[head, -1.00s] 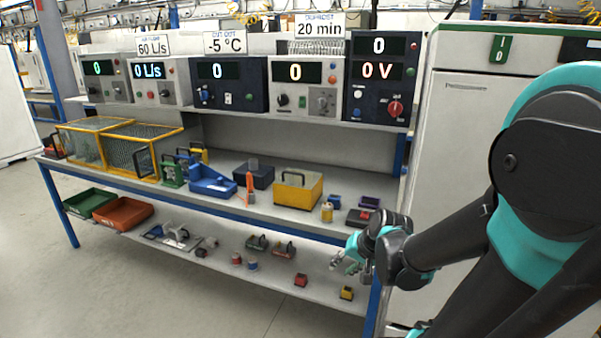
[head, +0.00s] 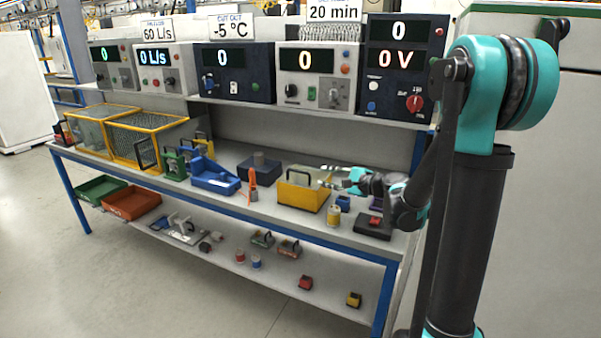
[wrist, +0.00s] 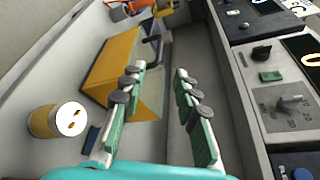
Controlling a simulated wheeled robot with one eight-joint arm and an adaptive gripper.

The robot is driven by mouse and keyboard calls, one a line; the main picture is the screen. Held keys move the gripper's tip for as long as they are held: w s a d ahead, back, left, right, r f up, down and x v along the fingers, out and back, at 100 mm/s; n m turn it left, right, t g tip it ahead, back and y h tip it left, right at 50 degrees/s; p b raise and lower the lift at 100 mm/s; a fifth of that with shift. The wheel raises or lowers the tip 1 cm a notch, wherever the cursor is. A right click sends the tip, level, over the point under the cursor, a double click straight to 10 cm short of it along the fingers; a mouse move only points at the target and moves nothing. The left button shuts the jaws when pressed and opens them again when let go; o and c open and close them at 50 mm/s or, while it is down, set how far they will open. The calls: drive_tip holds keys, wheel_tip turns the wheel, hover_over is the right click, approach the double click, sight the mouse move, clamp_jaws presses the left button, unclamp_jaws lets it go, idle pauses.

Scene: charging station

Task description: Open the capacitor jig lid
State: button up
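A yellow box with a dark handle on top (head: 302,193) stands on the bench's upper surface and looks like the capacitor jig. Its lid appears down. In the wrist view the yellow box (wrist: 115,66) lies ahead, partly behind the left finger, with its handle (wrist: 155,48) near the gap between the fingertips. My gripper (head: 328,177) is just right of the box at about handle height. In the wrist view my gripper (wrist: 158,73) has its fingers apart with nothing between them. A yellow cylinder with two terminals (wrist: 58,120), likely a capacitor, stands near the box; it also shows in the head view (head: 334,216).
A shelf of instruments (head: 303,72) runs above the bench, close to my gripper's right side in the wrist view. A small blue block (head: 343,203) and a dark block with a red top (head: 374,223) stand near the cylinder. A blue box (head: 214,177) stands farther left.

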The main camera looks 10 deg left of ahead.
sight(302, 172)
drive_tip(key=x, duration=1.3)
drive_tip(key=shift+w+a+f, duration=0.15)
drive_tip(key=shift+a, duration=0.1)
drive_tip(key=shift+c, duration=0.4)
clamp_jaws()
